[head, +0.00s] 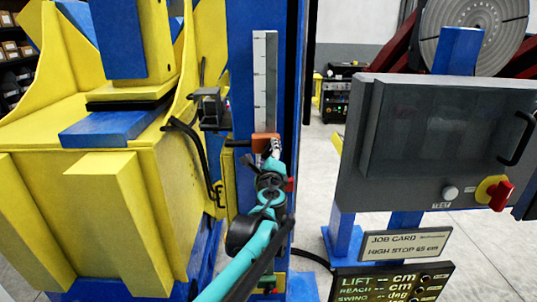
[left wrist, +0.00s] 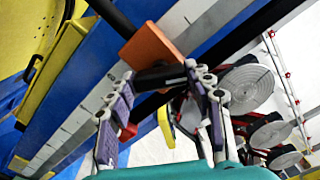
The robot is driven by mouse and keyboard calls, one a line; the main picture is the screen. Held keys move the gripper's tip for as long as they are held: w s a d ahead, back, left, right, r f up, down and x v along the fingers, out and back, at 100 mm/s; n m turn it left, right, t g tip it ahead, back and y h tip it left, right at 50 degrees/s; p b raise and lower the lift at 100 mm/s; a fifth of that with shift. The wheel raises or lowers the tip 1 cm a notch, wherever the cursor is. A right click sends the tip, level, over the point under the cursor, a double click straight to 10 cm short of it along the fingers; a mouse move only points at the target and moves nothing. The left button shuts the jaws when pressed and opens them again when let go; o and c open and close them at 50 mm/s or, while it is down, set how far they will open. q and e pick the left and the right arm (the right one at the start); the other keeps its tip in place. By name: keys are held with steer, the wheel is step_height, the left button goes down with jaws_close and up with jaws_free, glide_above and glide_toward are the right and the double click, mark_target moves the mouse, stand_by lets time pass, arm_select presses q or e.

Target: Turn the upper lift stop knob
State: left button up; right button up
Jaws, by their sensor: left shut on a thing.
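An orange stop block (head: 265,141) sits on the blue column, across the lower end of the white scale strip (head: 264,85). In the left wrist view the orange block (left wrist: 150,47) is close, with a black knob (left wrist: 160,77) coming out toward my fingers. My left gripper (head: 275,149) is at the block's front, reaching up from below. In the left wrist view the fingers of my left gripper (left wrist: 158,82) are on both sides of the black knob, shut on it. In the head view the gripper hides the knob. My right gripper does not show.
A grey cabinet (head: 440,140) with a red switch (head: 500,195) stands to the right. Under it a job card (head: 405,245) reads "HIGH STOP 65 cm". The display (head: 390,283) shows dashes. Yellow machine frames (head: 100,190) stand close on the left.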

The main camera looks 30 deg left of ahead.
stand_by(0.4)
arm_select(q)
steer(key=o, duration=1.2)
steer(key=shift+c, duration=0.2)
steer(key=shift+s+d, duration=0.1)
steer(key=v, duration=1.2)
